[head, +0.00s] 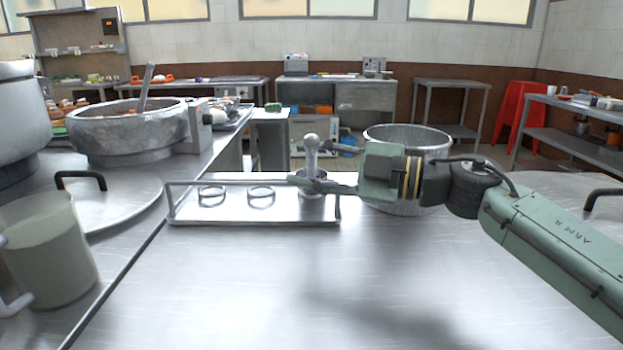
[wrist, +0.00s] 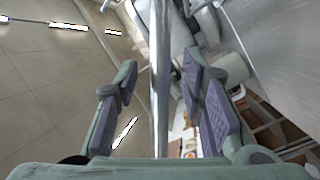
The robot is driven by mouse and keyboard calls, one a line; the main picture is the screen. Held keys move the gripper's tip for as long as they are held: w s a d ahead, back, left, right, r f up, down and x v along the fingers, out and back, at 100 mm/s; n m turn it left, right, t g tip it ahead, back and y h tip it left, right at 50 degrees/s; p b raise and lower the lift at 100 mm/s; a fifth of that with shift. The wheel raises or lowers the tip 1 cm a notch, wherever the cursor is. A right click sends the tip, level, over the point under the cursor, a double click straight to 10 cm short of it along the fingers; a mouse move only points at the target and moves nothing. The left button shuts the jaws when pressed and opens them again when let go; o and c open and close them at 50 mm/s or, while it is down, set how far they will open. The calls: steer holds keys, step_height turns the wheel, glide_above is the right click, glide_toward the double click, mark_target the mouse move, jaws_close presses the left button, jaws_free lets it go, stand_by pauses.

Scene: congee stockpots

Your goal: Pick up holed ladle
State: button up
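A metal utensil with a rounded top (head: 311,146) stands upright at the right end of a silver rack (head: 240,213). Its lower end is hidden, so I cannot tell whether it is the holed ladle. My gripper (head: 308,183) reaches in from the right at the utensil's lower shaft, just above the rack. In the wrist view, the metal shaft (wrist: 160,70) runs between the two fingers of my gripper (wrist: 163,85). The fingers are spread, with a visible gap on each side of the shaft.
Two empty rings (head: 261,191) sit in the rack left of the utensil. A large metal pot (head: 408,133) stands behind my arm. A wide pan (head: 125,140), a lid (head: 120,200) and a translucent jug (head: 48,250) are at left. The front counter (head: 270,290) is clear.

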steer(key=shift+c, duration=0.3)
jaws_close()
stand_by(0.8)
